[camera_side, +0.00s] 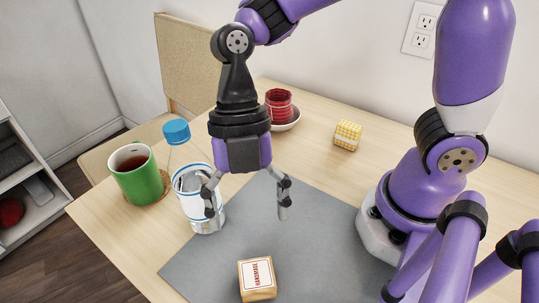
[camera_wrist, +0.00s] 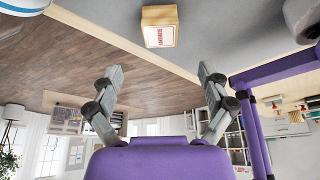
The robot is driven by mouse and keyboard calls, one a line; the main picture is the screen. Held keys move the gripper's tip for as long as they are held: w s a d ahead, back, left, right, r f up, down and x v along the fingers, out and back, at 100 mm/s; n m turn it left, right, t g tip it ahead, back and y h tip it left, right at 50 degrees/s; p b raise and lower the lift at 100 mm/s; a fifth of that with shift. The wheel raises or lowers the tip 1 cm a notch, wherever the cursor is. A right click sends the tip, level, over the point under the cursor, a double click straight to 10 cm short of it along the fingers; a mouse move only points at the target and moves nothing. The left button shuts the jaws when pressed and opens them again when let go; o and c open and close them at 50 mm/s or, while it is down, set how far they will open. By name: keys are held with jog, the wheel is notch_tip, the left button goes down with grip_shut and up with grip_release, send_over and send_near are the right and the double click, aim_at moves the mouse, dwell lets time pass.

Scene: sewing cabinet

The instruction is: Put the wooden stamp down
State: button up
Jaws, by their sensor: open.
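The wooden stamp (camera_side: 257,279) is a small light wood block with a white label and red lettering on top. It rests on the grey mat (camera_side: 320,226) near the front edge in the side view. The stamp (camera_wrist: 159,27) also shows at the top of the wrist view, beyond the fingertips. My gripper (camera_side: 247,215) is open and empty above the mat, behind the stamp and apart from it. Its two fingers (camera_wrist: 161,80) are spread wide in the wrist view with nothing between them.
A clear bottle with a blue cap (camera_side: 192,196) stands close to my gripper's left finger. A green mug (camera_side: 140,180) with dark liquid is farther left. A red ribbed cup (camera_side: 279,104) on a saucer and a yellow checked block (camera_side: 347,135) sit at the back. The mat's middle is clear.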

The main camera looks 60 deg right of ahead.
jog(key=w+d+r+m+t+h, duration=0.1)
jog(key=d+r+m+t, duration=0.2)
jog(key=d+m, duration=0.6)
jog(key=w+d+r+m+t+h, duration=0.1)
jog(key=d+m+t, duration=0.4)
jog(key=m, duration=1.3)
jog(key=d+r+h, duration=0.1)
jog(key=d+r, duration=0.1)
jog(key=d, duration=0.2)
jog(key=shift+w+d+r+t, duration=0.15)
jog(key=shift+d+r+t, duration=0.15)
jog(key=shift+t, duration=0.1)
